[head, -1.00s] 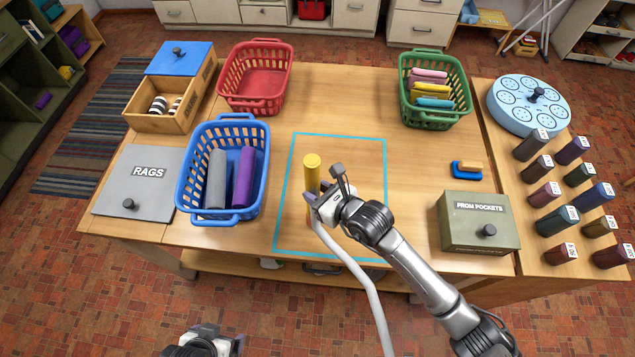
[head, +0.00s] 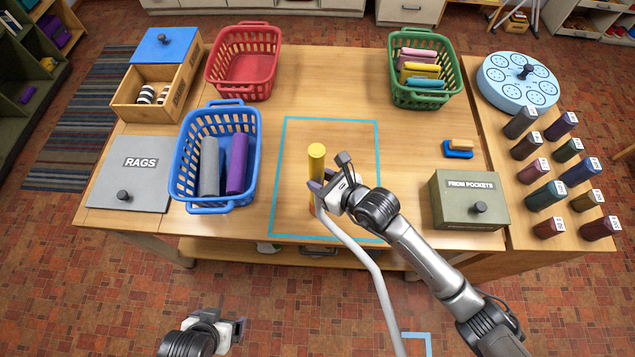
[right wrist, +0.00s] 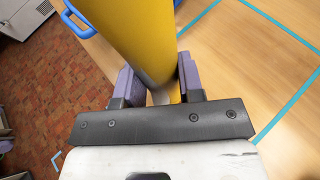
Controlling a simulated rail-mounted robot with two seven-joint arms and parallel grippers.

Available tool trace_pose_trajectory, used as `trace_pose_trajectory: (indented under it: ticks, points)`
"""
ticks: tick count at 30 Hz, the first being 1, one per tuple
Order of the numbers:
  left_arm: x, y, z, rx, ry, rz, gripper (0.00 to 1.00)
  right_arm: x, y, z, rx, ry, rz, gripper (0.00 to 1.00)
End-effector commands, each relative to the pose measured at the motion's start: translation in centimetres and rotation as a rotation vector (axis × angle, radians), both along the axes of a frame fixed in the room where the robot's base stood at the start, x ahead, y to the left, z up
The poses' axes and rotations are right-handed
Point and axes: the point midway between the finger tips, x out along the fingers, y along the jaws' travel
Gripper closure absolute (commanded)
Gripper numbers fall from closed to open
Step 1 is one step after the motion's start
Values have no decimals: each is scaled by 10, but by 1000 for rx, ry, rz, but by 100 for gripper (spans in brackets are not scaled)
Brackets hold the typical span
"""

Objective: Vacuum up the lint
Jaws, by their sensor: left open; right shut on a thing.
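My right gripper (head: 322,194) is shut on the yellow vacuum tube (head: 316,158), which has a pale grey hose (head: 370,265) trailing toward me. The tube stands roughly upright over the left part of the blue taped square (head: 378,165). Whether its lower end touches the table is hidden. In the right wrist view, the purple fingertips (right wrist: 160,88) sit on both sides of the yellow tube (right wrist: 135,35). My left gripper (head: 236,330) is open and empty, low in front of the table. I can make out no lint.
A blue basket (head: 187,172) with grey and purple rolls stands left of the square. A red basket (head: 243,65) and a green basket (head: 398,70) stand behind. A grey RAGS lid (head: 130,185), a FROM POCKETS box (head: 455,208) and several dark blocks flank it.

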Motion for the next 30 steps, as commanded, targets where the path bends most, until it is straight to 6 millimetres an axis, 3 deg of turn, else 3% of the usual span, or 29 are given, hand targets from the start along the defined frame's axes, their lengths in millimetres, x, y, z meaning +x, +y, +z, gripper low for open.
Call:
trace_pose_trajectory:
  ticks: [30]
  points:
    - [0,-1,-33,-4,1,2,7,59,-6,0,1,-1,0,88]
